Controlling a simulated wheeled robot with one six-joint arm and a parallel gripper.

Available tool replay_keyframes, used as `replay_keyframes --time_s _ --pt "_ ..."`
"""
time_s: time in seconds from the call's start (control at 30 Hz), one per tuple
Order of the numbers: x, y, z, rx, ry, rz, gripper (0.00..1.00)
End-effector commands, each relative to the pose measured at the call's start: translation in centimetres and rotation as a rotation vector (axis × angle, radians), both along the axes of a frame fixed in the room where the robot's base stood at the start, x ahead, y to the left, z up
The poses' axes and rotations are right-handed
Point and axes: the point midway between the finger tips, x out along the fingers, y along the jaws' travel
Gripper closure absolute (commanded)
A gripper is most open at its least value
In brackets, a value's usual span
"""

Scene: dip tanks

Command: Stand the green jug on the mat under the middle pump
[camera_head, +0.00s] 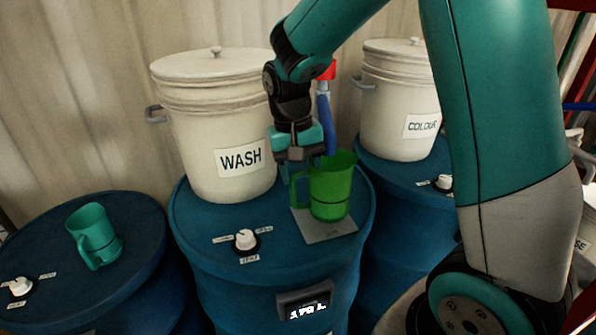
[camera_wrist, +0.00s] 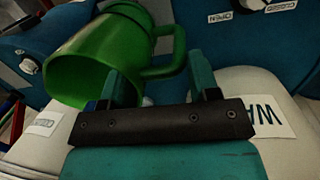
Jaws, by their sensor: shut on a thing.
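The green jug (camera_head: 332,188) is upright over the grey mat (camera_head: 326,229) on the middle blue drum, its base at or very close to the mat. Whether it touches cannot be told. My gripper (camera_head: 297,170) is at the jug's left side, shut on its handle. In the wrist view the jug (camera_wrist: 98,58) shows its open mouth, and the gripper's fingers (camera_wrist: 165,88) are at the handle. The blue pump (camera_head: 325,122) with a red top stands behind the jug, partly hidden by my arm.
The WASH bucket (camera_head: 212,125) stands left of my gripper, close by. A knob (camera_head: 245,240) is at the drum's front. The COLOUR bucket (camera_head: 398,105) is on the right drum (camera_head: 410,184).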

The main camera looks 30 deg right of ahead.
Motion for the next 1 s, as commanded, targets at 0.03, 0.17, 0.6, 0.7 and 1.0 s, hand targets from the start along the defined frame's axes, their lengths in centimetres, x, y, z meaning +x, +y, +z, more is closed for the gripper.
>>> replay_keyframes --time_s 0.03,0.17,0.6,0.7,1.0 --pt "0.4 -0.1 0.2 0.000 0.000 -0.001 1.00" --pt "1.4 -0.4 0.2 0.000 0.000 0.000 1.00" --pt "1.6 -0.4 -3.5 0.001 -0.001 0.001 1.00" --pt "1.6 -0.4 -3.5 0.000 -0.001 0.001 1.00" --pt "1.6 -0.4 -3.9 0.001 0.001 0.002 0.19"
